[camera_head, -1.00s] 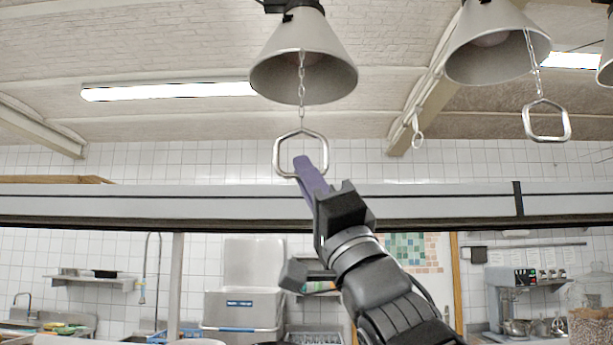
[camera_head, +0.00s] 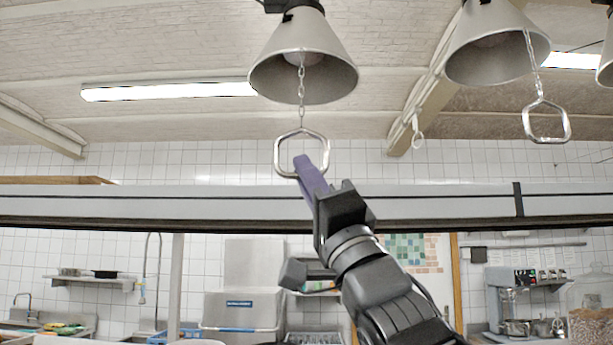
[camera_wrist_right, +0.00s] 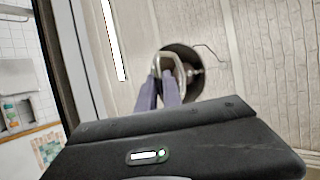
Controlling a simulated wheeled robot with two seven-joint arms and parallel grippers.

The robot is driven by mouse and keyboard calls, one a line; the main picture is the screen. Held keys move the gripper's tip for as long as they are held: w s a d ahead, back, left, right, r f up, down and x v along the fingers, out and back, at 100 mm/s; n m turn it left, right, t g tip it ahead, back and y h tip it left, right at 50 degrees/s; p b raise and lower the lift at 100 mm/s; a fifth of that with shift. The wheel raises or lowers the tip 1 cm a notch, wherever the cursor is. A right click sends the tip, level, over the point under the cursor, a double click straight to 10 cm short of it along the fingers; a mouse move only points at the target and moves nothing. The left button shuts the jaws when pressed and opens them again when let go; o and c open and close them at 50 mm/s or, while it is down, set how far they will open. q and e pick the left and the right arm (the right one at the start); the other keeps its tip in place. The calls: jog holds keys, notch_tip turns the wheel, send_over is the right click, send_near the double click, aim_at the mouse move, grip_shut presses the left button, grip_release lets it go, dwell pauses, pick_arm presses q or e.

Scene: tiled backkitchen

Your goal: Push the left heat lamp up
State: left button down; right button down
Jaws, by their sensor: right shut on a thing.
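The left heat lamp (camera_head: 303,58) is a grey metal cone hanging near the top middle of the head view. A chain (camera_head: 301,88) drops from it to a silver six-sided pull ring (camera_head: 281,160). My right gripper (camera_head: 306,168) reaches up from below, its purple fingers shut on the bottom of this ring. In the right wrist view, the fingers (camera_wrist_right: 160,82) meet at the ring (camera_wrist_right: 168,56), with the lamp's dark round opening (camera_wrist_right: 190,80) behind it. My left gripper is not in view.
A second heat lamp (camera_head: 497,45) hangs to the right with its own pull ring (camera_head: 546,138). A third is cut off at the right edge. A long grey rail (camera_head: 120,205) crosses behind my right gripper. A ceiling light (camera_head: 165,91) is at upper left.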

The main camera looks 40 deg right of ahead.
notch_tip(320, 180, up, 5)
jog(key=p, duration=0.2)
jog(key=shift+f+p, duration=0.15)
jog(key=shift+p, duration=0.2)
jog(key=shift+s, duration=0.1)
jog(key=c, duration=1.5)
grip_release()
jog(key=shift+c, duration=0.2)
jog(key=shift+o, duration=0.2)
